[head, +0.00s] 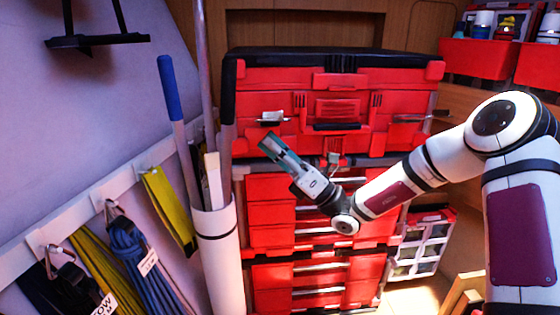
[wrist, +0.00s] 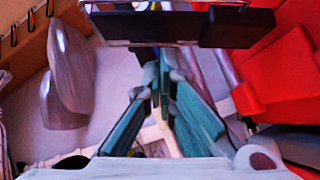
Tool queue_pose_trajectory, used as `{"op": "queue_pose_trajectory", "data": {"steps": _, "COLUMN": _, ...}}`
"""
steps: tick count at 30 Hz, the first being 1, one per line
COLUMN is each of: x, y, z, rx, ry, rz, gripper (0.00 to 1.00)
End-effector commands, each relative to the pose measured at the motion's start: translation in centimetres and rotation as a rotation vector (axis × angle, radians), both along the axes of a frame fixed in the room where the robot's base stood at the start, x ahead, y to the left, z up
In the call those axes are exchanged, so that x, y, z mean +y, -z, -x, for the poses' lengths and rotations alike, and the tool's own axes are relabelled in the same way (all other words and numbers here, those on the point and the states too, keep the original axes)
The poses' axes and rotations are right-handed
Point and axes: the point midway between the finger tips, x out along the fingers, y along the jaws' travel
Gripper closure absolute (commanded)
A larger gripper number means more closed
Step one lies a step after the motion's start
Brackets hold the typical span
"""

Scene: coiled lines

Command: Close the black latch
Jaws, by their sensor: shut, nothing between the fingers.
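A red tool case (head: 336,95) with a black lid edge tops a stack of red drawers. On its front, a black bar-shaped piece (head: 336,127) sits at the middle, and a pale flap (head: 271,117) with a dark lower edge sits at the left. I cannot tell for certain which is the black latch. My gripper (head: 266,142) is shut and empty, its tips just below the pale flap; contact cannot be told. In the wrist view, its teal fingers (wrist: 161,70) meet at the tips. A black bar (wrist: 180,27) crosses above them; what it belongs to is unclear.
A white tube (head: 218,255) holding poles, one with a blue grip (head: 169,88), stands left of the stack. Coiled lines (head: 140,255) hang from a white rail on the left wall. Red bins (head: 478,58) stand at upper right.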

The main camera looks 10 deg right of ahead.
Motion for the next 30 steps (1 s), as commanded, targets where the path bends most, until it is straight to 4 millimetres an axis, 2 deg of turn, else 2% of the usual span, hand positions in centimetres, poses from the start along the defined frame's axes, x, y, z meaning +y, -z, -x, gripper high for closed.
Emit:
{"op": "queue_pose_trajectory", "data": {"steps": 6, "x": -0.1, "y": -1.3, "z": -0.4, "rx": -0.001, "ry": 0.001, "rz": 0.0, "gripper": 1.0}}
{"op": "queue_pose_trajectory", "data": {"steps": 30, "x": 0.1, "y": -2.0, "z": -0.4, "rx": -0.001, "ry": -0.001, "rz": 0.0, "gripper": 1.0}}
